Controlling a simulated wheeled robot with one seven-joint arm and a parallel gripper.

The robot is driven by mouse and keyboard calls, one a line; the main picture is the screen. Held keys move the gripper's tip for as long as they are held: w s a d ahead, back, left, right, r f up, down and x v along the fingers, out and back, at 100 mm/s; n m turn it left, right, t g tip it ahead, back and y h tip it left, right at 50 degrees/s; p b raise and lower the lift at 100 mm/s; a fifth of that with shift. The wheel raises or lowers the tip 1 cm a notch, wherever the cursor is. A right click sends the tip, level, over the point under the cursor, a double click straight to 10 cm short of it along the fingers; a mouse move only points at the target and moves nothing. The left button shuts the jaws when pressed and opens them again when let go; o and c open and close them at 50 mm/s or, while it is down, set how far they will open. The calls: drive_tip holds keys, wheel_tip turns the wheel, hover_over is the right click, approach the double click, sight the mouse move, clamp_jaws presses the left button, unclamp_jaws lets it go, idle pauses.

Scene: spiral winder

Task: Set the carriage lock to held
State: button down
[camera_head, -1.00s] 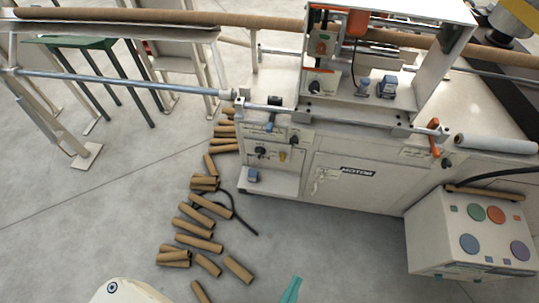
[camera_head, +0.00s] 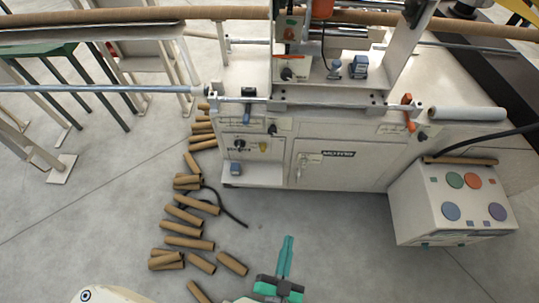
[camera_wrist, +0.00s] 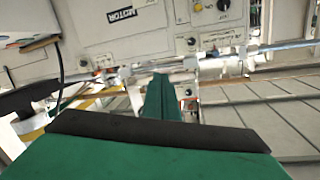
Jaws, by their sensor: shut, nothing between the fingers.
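The winder machine (camera_head: 340,170) shows several controls, with labels too small to read, so I cannot tell for sure which is the carriage lock. An orange lever (camera_head: 408,112) stands at the right end of the front rail, tilted slightly. A dark-topped clamp with a blue handle (camera_head: 247,113) hangs at the rail's left. A black knob (camera_head: 287,74) sits on the upright panel above. My gripper (camera_head: 288,240) is shut and empty, in front of the cabinet and touching no control. In the wrist view its green fingers (camera_wrist: 160,98) are together, with the rail beyond.
A white box with coloured round buttons (camera_head: 455,205) stands at the right. Cardboard tubes (camera_head: 183,228) and a black cable lie on the floor at the left. Bare floor lies before the MOTOR cabinet door (camera_head: 335,165). Blue switches (camera_head: 358,67) sit on the machine's shelf.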

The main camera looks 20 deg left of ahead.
sight(263, 148)
drive_tip(key=w+a+f+m+y, duration=0.2)
drive_tip(key=w+a+f, duration=0.1)
drive_tip(key=w, duration=0.6)
drive_tip(key=w+a+f+m+g+y, duration=0.1)
drive_tip(key=w+a+f+m+y, duration=0.1)
drive_tip(key=w+f, duration=0.4)
drive_tip(key=w+a+f+m+y, duration=0.1)
drive_tip(key=w+a+f, duration=0.3)
drive_tip(key=w, duration=1)
drive_tip(key=shift+w+a+f+m+g+y, duration=0.25)
drive_tip(key=shift+f+m+g+y, duration=0.15)
drive_tip(key=shift+y, duration=0.4)
drive_tip(key=shift+r, duration=0.1)
drive_tip(key=w+a+f, duration=0.2)
drive_tip(key=w+a, duration=0.5)
drive_tip(key=a, duration=0.1)
drive_tip(key=shift+w+a, duration=0.25)
